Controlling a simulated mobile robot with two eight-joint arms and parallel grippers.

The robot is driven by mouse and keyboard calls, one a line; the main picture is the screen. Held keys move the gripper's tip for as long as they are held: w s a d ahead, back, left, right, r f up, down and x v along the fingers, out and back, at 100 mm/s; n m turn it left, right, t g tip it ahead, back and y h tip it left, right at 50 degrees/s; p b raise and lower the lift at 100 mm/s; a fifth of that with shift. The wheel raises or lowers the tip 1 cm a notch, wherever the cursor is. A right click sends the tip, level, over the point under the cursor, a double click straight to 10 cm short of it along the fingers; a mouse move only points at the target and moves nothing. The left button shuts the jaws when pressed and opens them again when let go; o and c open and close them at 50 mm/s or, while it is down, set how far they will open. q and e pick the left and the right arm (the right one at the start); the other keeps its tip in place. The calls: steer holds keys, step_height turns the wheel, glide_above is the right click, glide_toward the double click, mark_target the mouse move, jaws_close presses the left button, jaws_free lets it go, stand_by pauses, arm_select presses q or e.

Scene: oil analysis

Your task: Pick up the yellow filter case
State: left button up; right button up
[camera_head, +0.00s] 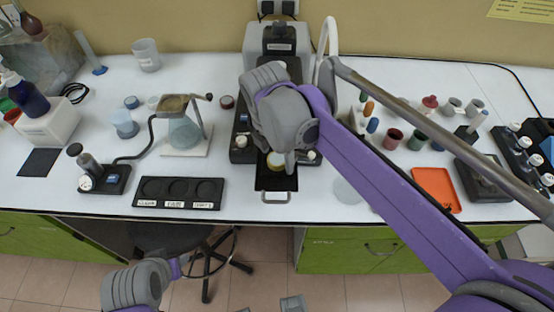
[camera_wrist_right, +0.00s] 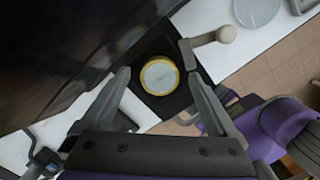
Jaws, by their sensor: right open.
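The yellow filter case (camera_wrist_right: 159,76) is a round piece with a yellow rim and a pale disc, lying on a black pull-out tray (camera_wrist_right: 150,103). In the head view a small part of the yellow filter case (camera_head: 275,159) shows beside my right gripper (camera_head: 283,165), which hides the rest. My right gripper (camera_wrist_right: 163,100) points down at the case, its fingers apart on either side of it and not visibly touching it. A grey joint of my left arm shows at the lower left of the head view; its fingers cannot be made out.
The tray (camera_head: 275,184) sticks out from a dark device and has a metal handle (camera_head: 275,197) near the table's front edge. A black three-slot holder (camera_head: 179,193) lies to the left. An orange tray (camera_head: 436,189) and several small jars stand to the right.

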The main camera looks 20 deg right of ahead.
steer(key=c, duration=1.4)
